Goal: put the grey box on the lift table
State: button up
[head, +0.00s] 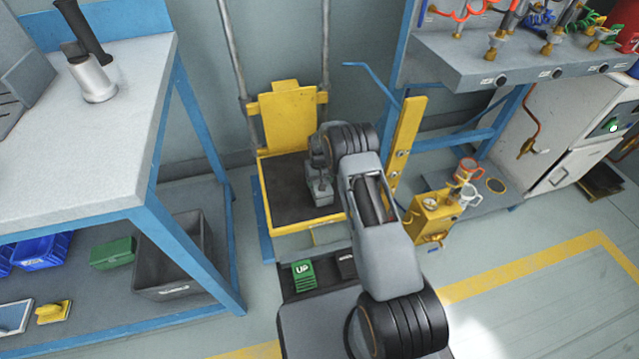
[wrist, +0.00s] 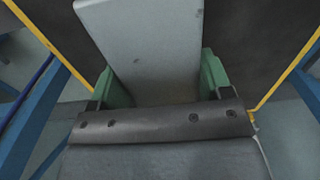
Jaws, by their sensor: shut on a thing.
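My gripper (wrist: 158,78) is shut on the grey box (wrist: 140,35), with a green finger on each side of it. The lift table (head: 283,203) has a dark top with a yellow rim and a yellow back plate. In the head view my gripper (head: 320,190) is over the right part of that top. The box is hard to tell apart from the grey gripper there. In the wrist view the dark top (wrist: 258,45) lies beyond the box, with yellow edges at both sides. I cannot tell whether the box touches the top.
A white-topped bench (head: 85,150) with blue legs stands at the left. A yellow post with a blue lever (head: 405,140) rises right of the lift table. A green UP pedal (head: 303,274) is in front. A yellow unit (head: 432,215) stands at the right. The top's left half is clear.

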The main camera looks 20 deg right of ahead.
jog(key=shift+f, duration=0.3)
jog(key=o, duration=1.4)
jog(key=s+a+r+t+p, duration=0.1)
jog(key=s+r+p, duration=0.3)
jog(key=r, duration=1.1)
jog(key=s+r+p, duration=0.1)
jog(key=s+r, duration=0.5)
jog(key=r, duration=0.9)
jog(key=s+r+t, duration=0.1)
jog(key=s+r, duration=0.2)
jog(key=s, duration=0.7)
jog(key=s+a+r, duration=0.1)
jog(key=s+r, duration=0.2)
jog(key=s, duration=0.7)
jog(key=shift+s+t, duration=0.4)
jog(key=shift+r, duration=0.1)
